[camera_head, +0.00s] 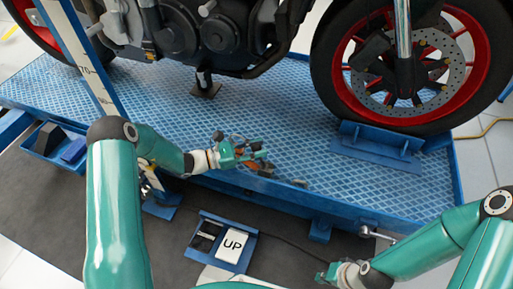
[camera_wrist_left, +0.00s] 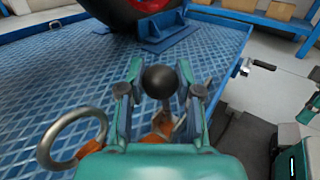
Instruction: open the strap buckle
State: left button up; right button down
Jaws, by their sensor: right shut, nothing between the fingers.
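The strap buckle shows in the left wrist view as orange parts (camera_wrist_left: 160,126) low between the fingers, with a metal ring (camera_wrist_left: 75,138) at left and a dark ball knob (camera_wrist_left: 160,81). My left gripper (camera_head: 262,157) is over the front edge of the blue platform, at the buckle. In the left wrist view its fingertips (camera_wrist_left: 160,75) stand on either side of the knob, very close to it; whether they touch it I cannot tell. In the head view the gripper partly hides the buckle. My right gripper (camera_head: 325,276) is low at the bottom right, shut and empty, apart from the buckle.
A motorcycle (camera_head: 220,35) stands on the blue ribbed platform (camera_head: 340,180), its red-rimmed wheel behind a blue chock (camera_head: 375,145). A blue control box marked UP (camera_head: 235,246) lies on the dark floor mat in front. A blue upright post (camera_head: 82,55) stands at left.

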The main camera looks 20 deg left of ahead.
pick_arm(q)
grip_shut()
jog(key=shift+d+r+p, duration=0.3)
jog(key=shift+d+p, duration=0.05)
jog(key=shift+p, duration=0.35)
jog(key=shift+d+m+y, duration=0.2)
jog(key=shift+m+y, duration=0.1)
jog(key=shift+f+g, duration=0.2)
jog(key=shift+g, duration=0.1)
jog(key=o, duration=0.8)
grip_release()
jog(key=shift+a, duration=0.1)
jog(key=f+v, duration=0.1)
jog(key=v, duration=1.1)
jog(key=shift+r, duration=0.45)
